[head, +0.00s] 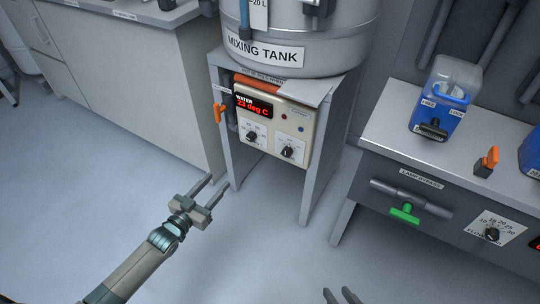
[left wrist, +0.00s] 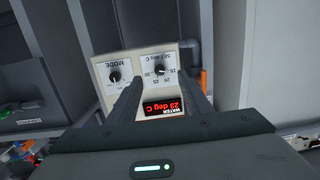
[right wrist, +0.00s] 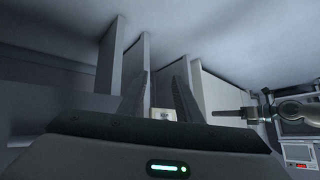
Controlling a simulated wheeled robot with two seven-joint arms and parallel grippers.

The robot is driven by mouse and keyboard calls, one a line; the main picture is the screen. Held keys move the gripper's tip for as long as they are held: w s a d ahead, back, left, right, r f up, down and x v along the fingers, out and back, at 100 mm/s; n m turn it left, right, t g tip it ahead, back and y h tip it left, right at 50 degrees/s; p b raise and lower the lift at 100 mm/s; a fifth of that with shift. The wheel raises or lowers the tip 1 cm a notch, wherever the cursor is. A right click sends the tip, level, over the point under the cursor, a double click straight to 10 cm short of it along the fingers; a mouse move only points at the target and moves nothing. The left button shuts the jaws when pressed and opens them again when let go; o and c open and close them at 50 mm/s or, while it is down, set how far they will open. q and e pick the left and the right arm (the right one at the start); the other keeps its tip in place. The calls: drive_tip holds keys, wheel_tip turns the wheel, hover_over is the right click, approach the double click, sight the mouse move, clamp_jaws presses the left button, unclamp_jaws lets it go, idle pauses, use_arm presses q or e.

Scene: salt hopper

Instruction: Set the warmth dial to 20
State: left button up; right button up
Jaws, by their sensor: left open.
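The warmth dial (head: 252,136) is the left black knob on the cream control panel (head: 300,125) under the mixing tank. The left wrist view shows it upside down as the "SET deg C" dial (left wrist: 160,71), with a scale including 15, 20 and 25. Its exact pointer angle is too small to read. The red display (head: 253,106) reads 23 deg C. My left gripper (head: 218,181) is open and empty, in front of and below the panel, apart from the dial. My right gripper (head: 337,290) is open and empty at the bottom edge, far from the panel.
A second knob, MODE (head: 287,152), sits right of the dial. An orange-handled valve (head: 219,112) is left of the panel. The stand's legs (head: 318,175) flank the panel. The floor between is clear.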

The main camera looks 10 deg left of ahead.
use_arm(q)
drive_tip(key=r, duration=0.1)
drive_tip(key=w, duration=0.1)
drive_tip(key=r+h, duration=0.1)
drive_tip(key=shift+w+d+r+t+b, duration=0.3)
drive_tip(key=shift+w+r+t, duration=0.05)
drive_tip(key=shift+t, duration=0.05)
use_arm(e)
drive_tip(key=shift+d+r, duration=0.25)
drive_tip(key=shift+r, duration=1)
use_arm(q)
drive_tip(key=shift+w, duration=0.1)
drive_tip(key=b, duration=0.3)
approach(249, 139)
drive_tip(key=x, duration=0.6)
drive_tip(key=shift+w+d, duration=0.1)
drive_tip(key=shift+w, duration=0.1)
drive_tip(key=shift+x, duration=0.9)
use_arm(e)
drive_tip(key=w+a+r+t+y, duration=0.2)
drive_tip(key=w+a+r+t, duration=0.1)
drive_tip(key=r+t, duration=0.3)
drive_tip(key=shift+w+r, duration=0.75)
drive_tip(key=shift+r, duration=0.25)
drive_tip(key=shift+a, duration=0.1)
use_arm(q)
drive_tip(key=c, duration=1.1)
